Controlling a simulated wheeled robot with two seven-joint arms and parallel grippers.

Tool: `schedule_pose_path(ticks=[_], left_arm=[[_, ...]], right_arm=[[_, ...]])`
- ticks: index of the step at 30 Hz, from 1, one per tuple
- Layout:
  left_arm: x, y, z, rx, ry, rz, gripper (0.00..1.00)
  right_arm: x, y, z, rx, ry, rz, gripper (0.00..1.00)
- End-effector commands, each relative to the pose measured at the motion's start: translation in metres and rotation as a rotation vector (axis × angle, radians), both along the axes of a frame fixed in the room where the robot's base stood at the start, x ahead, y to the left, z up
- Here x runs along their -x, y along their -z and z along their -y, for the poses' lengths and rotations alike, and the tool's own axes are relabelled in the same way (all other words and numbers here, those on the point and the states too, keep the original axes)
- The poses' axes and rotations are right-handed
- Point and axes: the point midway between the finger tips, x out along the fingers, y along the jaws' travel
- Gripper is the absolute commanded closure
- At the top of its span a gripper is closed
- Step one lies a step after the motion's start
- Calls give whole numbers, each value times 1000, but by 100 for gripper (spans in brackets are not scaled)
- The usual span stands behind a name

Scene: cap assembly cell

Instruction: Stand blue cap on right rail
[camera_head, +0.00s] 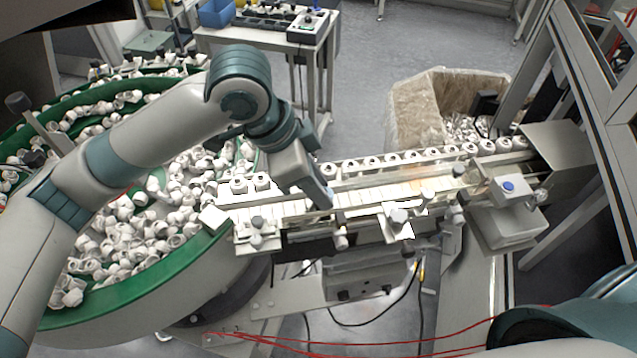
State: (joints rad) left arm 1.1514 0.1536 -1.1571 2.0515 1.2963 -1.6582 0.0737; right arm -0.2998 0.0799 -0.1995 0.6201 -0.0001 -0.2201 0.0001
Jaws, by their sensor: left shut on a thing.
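My left gripper (326,203) reaches down from the left over the middle of the conveyor line. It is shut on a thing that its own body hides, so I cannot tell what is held. I cannot make out a loose blue cap anywhere. The right part of the rail (420,166) runs behind and to the right of my left gripper and carries a row of upright white caps with dark centres. Two more white caps (250,182) stand on the line left of the gripper. My right gripper is out of view.
A green-rimmed round feeder (165,290) full of loose white caps fills the left. A box with a blue button (508,187) stands at the line's right end. Knobs and brackets (398,218) line the front edge. A lined bin (415,110) stands behind.

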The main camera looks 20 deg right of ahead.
Motion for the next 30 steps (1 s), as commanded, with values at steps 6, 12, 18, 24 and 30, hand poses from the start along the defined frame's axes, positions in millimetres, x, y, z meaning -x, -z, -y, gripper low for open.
schedule_pose_path(ticks=[6, 12, 18, 24, 30], left_arm=[[0, 6, 0, -1, -1, -1, 84], [1, 14, -1, -8, 0, -6, 84], [2, 16, -2, -11, 0, -9, 69], [1, 17, -3, -13, -3, -10, 69], [1, 18, -3, -15, -4, -10, 69]], right_arm=[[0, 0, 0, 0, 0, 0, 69], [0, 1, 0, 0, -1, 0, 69], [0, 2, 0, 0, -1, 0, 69], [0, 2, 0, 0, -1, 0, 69], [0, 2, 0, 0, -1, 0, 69]])
